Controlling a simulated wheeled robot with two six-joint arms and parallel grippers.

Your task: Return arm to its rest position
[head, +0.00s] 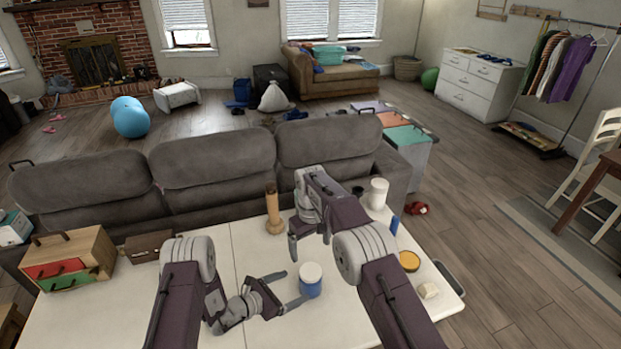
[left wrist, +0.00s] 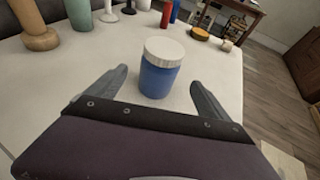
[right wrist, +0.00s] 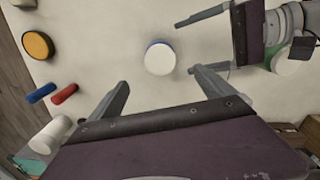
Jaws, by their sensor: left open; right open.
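My left gripper (head: 292,289) is low over the white table (head: 190,310), open and empty. A blue jar with a white lid (head: 311,281) stands upright just beyond its fingertips. The jar also shows in the left wrist view (left wrist: 160,72), ahead of the open fingers. My right gripper (head: 308,240) is open and empty, pointing down above the table behind the jar. In the right wrist view the white lid (right wrist: 161,58) shows from above, beyond the right fingertips, with my left gripper (right wrist: 194,43) beside it.
A tan wooden pestle-shaped item (head: 273,208) and a white cylinder (head: 378,194) stand near the back edge. A yellow-topped round container (head: 409,261) and small white block (head: 428,290) are at right. A wooden drawer box (head: 70,257) is at left. A grey sofa (head: 215,178) stands behind.

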